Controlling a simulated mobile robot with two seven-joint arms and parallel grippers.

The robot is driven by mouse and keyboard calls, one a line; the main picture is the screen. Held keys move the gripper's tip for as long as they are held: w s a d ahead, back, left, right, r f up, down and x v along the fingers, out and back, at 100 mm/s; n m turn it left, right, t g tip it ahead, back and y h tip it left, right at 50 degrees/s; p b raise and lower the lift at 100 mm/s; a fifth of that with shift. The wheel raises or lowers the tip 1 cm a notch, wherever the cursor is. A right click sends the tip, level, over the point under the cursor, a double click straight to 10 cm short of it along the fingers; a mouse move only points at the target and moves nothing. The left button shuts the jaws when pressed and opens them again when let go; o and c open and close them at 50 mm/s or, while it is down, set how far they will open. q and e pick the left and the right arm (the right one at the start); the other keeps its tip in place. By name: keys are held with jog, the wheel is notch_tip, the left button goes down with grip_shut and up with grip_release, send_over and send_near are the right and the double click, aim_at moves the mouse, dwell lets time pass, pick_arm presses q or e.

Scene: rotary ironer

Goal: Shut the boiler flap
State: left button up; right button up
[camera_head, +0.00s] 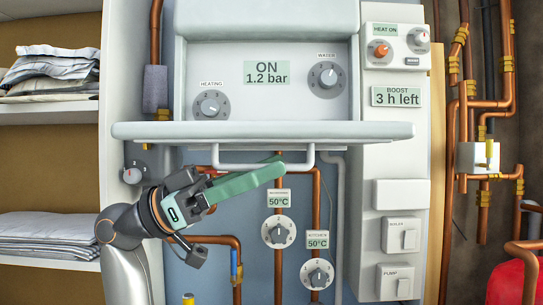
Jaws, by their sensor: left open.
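The boiler flap (350,131) is a pale grey panel on the boiler (218,60). It is swung down open and sticks out towards me, seen nearly edge-on below the control panel. A light bar handle (225,166) hangs under its front edge. My left gripper (279,166) comes in from the lower left, with its green fingers at the handle's right half. It is open. One finger passes in front of the bar; I cannot tell whether the bar lies between the fingers or whether they touch it. My right gripper is not in view.
Two dials with 50°C labels, an upper one (278,232) and a lower one (317,274), sit on copper pipes below the flap. A white switch column (400,150) stands close on the right. Shelves with folded cloth (50,226) are on the left.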

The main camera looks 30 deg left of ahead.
pick_arm(q)
jog(key=shift+w+d+r, duration=0.25)
jog(key=shift+d, duration=0.35)
grip_shut()
dwell(1.1)
